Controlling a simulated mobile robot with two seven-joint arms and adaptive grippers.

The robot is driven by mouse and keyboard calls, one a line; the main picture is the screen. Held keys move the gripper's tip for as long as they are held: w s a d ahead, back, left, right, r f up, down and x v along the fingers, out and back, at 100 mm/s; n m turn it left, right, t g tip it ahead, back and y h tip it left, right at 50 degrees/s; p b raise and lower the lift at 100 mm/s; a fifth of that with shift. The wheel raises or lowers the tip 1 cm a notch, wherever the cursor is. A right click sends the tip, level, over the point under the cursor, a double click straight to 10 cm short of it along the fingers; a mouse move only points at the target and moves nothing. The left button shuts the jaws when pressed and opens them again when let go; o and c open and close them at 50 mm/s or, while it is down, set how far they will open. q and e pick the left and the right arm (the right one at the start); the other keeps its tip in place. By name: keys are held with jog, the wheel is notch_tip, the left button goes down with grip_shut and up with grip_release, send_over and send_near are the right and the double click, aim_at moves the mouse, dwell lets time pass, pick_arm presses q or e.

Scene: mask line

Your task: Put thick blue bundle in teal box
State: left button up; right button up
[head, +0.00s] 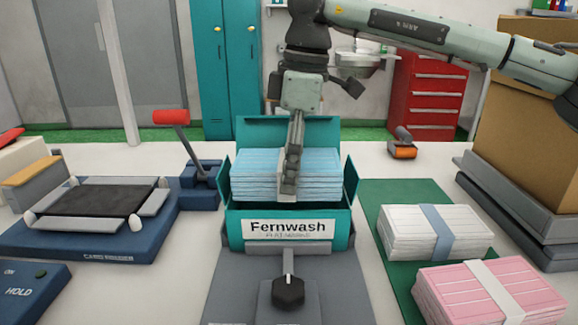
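The thick blue bundle (256,176) is a stack of light blue sheets at the mouth of the teal box (240,229). Most of its front face shows above the box's front wall; its underside is hidden. The teal box stands open with flaps raised at the back and sides and a "Fernwash" label in front. My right gripper (291,172) points down at the middle of the blue bundle and looks shut on it. One finger lies against the near face; the other is hidden. My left gripper is not in view.
A white bundle (410,239) and a pink bundle (455,298) lie on a green mat (372,199) at the right. A blue machine with a red-handled lever (171,117) stands at the left. A black knob (288,291) is in front of the box. A cardboard carton (520,115) stands far right.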

jog(key=o, duration=1.2)
jog(key=shift+r+p, duration=1.4)
jog(key=shift+r, duration=1.05)
jog(key=shift+r+p, duration=0.3)
jog(key=shift+r, duration=0.8)
jog(key=shift+f, duration=0.1)
